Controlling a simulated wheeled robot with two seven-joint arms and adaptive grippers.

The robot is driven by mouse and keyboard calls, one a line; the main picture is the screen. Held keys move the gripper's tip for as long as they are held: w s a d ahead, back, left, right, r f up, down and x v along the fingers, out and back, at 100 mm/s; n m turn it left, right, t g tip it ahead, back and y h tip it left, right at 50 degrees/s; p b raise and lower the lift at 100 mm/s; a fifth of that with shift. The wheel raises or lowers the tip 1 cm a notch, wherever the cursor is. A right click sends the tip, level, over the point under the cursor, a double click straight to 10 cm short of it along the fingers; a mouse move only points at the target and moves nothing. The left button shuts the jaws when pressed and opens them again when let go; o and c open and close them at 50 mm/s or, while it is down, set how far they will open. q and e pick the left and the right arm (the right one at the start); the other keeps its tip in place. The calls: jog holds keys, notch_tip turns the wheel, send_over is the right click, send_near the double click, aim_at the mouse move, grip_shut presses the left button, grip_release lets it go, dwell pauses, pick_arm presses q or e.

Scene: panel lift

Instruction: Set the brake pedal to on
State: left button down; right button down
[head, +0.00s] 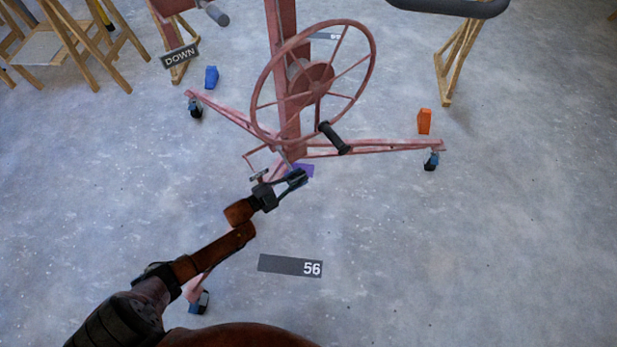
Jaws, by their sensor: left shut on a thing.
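The red panel lift has an upright mast (284,25), a large handwheel (371,75) with a black handle (334,138), and splayed legs on casters. My left gripper (298,179) reaches in from the lower left to the foot of the mast. Its jaws are closed on a small part there, apparently the brake pedal, which the fingers mostly hide. I cannot tell the pedal's setting. A thin bent red bar (256,160) shows just above the gripper, and a purple piece (305,169) is beside the fingertips. My right gripper is not in view.
A blue block (211,77) and an orange block (424,121) are near the lift's legs. A "56" label (290,265) is on the floor in front, and a "DOWN" sign (180,56) is at upper left. Wooden trestles (455,60) are behind. The floor at right is clear.

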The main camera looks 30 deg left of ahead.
pick_arm(q)
jog(key=shift+a, duration=0.4)
jog(key=c, duration=2.1)
grip_release()
jog(key=shift+f, duration=0.1)
jog(key=shift+d, duration=0.2)
jog(key=v, duration=1.2)
